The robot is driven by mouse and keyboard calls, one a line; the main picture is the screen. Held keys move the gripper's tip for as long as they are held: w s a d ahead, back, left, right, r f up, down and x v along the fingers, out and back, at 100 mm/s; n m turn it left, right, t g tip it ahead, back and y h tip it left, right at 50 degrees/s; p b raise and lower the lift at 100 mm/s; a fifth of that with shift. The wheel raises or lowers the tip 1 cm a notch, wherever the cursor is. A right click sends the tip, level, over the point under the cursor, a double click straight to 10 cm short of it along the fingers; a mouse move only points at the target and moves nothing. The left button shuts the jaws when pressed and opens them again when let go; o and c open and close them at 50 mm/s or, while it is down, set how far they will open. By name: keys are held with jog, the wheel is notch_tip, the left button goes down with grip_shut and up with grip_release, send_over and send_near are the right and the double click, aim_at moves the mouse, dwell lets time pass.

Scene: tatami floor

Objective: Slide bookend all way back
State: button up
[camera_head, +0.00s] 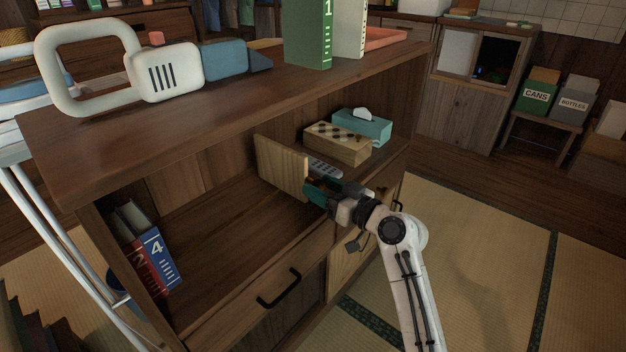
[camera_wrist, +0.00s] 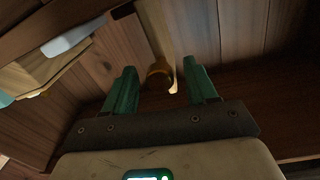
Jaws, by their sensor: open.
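The bookend (camera_head: 280,168) is a pale wooden panel standing upright on the middle shelf of the brown bookcase. In the wrist view it shows edge-on as a light wooden strip (camera_wrist: 155,32). A round brown knob (camera_wrist: 159,74) sits at its near end. My gripper (camera_head: 316,191) is at the bookend's near lower side, with its teal fingers reaching into the shelf. In the wrist view my gripper (camera_wrist: 160,80) is open, with the knob between or just beyond its fingertips. I cannot tell whether a finger touches it.
Books numbered 2 and 4 (camera_head: 152,262) lean at the shelf's left end. The shelf between them and the bookend is bare. The bookcase top (camera_head: 215,105) overhangs the space.

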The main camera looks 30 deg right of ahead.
jog(key=p+v, duration=0.1)
jog(key=v, duration=0.6)
jog(key=shift+s, duration=0.15)
jog(key=s+a+f+g, duration=0.5)
jog(key=s+f, duration=0.2)
jog(key=f, duration=0.1)
jog(key=s+a+f+g, duration=0.4)
jog(key=s+f, duration=0.4)
jog(key=f, duration=0.1)
jog(key=s+d+f+m+g+h, duration=0.15)
jog(key=s+g, duration=0.25)
jog(key=s, duration=0.5)
jog(key=s+f+g+h, duration=0.3)
jog(key=s, duration=0.6)
notch_tip(320, 180, up, 35)
jog(key=p, duration=3.4)
jog(key=shift+p, duration=0.4)
